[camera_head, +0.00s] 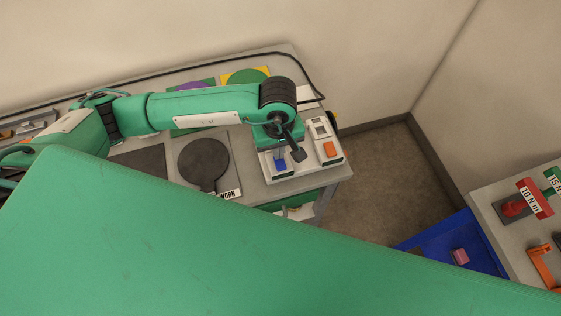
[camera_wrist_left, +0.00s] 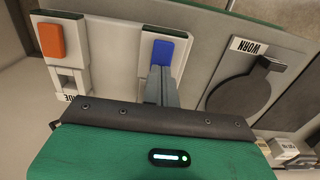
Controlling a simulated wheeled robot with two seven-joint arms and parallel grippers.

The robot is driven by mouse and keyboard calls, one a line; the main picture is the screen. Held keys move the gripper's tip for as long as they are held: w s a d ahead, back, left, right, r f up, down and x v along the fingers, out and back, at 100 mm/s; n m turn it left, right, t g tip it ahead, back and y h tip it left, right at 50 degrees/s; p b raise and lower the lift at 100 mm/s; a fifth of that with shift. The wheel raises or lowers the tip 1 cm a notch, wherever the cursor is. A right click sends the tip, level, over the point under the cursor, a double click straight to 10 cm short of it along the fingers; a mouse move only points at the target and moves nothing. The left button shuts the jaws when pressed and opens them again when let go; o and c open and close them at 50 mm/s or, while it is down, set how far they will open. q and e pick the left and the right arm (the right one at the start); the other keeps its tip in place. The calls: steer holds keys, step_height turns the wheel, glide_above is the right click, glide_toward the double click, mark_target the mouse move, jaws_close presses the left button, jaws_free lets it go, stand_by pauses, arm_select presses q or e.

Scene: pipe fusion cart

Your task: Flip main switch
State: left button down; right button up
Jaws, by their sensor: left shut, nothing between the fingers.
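A white switch box (camera_head: 308,173) sits at the right end of the grey workbench. I cannot read which is the main switch. My left gripper (camera_head: 298,154) is shut and empty, pointing down over the box. In the left wrist view its closed fingers (camera_wrist_left: 160,82) lie at the lower edge of the blue rocker (camera_wrist_left: 163,53); I cannot tell if they touch. The orange rocker (camera_wrist_left: 50,40) is clear of the fingers. My right gripper is out of view.
A dark round plate with a handle (camera_head: 204,160), beside a "WORN" label (camera_head: 230,194), lies left of the box. A black cable (camera_head: 200,66) runs along the bench's back. A blue tray (camera_head: 440,240) and another table (camera_head: 490,207) stand at the right, across open floor.

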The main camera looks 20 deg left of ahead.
arm_select(q)
steer(key=shift+f+b, duration=0.4)
steer(key=shift+f, duration=0.05)
steer(key=shift+r+p, duration=0.75)
steer(key=shift+r, duration=2.8)
